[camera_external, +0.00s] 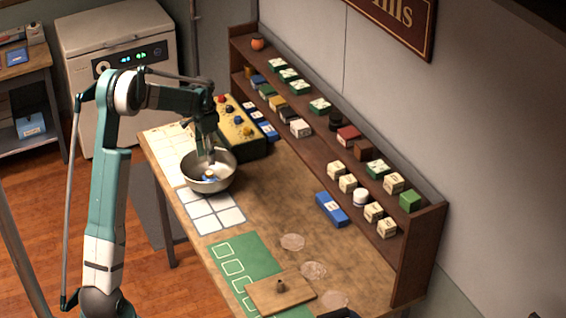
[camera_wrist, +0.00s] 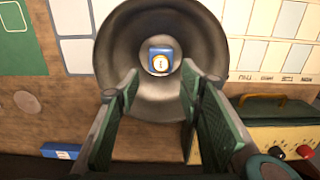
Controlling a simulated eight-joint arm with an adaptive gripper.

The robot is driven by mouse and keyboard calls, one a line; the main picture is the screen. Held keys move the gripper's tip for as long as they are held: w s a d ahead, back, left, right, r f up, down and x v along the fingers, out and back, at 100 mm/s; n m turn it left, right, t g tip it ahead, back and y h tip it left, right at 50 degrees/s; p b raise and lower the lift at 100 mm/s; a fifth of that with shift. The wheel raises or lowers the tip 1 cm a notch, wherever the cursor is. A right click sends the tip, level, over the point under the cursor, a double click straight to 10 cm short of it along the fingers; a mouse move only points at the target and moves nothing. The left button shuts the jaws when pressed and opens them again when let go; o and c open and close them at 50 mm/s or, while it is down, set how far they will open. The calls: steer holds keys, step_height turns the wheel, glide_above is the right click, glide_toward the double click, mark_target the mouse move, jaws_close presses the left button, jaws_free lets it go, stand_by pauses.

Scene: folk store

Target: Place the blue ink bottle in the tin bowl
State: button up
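The tin bowl (camera_external: 222,183) stands on the workbench, at the edge of a white grid sheet. It also shows from above in the wrist view (camera_wrist: 112,50). A small blue item with a round white and yellow label, which looks like the blue ink bottle (camera_wrist: 160,61), is inside the bowl near its middle. It also shows inside the bowl in the external view (camera_external: 208,177). My gripper (camera_external: 210,158) is over the bowl, pointing down. In the wrist view my gripper (camera_wrist: 159,80) has its two fingers apart, with nothing between them and the bottle just beyond their tips.
A yellow panel box with knobs (camera_external: 235,125) stands close behind the bowl. A wooden shelf (camera_external: 318,135) with several small boxes runs along the wall. A blue box (camera_external: 332,209), a green mat (camera_external: 245,262) and a wooden board (camera_external: 281,290) lie toward the front.

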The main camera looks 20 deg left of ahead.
steer(key=s+d+r+n+t, duration=0.3)
steer(key=s+r+n, duration=0.1)
steer(key=s+r, duration=1.6)
steer(key=s+f+n+t, duration=0.1)
steer(key=s+n+t, duration=0.1)
steer(key=s, duration=1.1)
steer(key=s+d+f+n+t, duration=0.1)
steer(key=s+f+n+t, duration=0.1)
steer(key=s, duration=1.1)
steer(key=shift+s+d+n, duration=0.15)
steer(key=shift+d+n, duration=0.15)
steer(key=shift+n, duration=0.2)
steer(key=shift+f, duration=0.1)
steer(key=shift+f+b, duration=1.6)
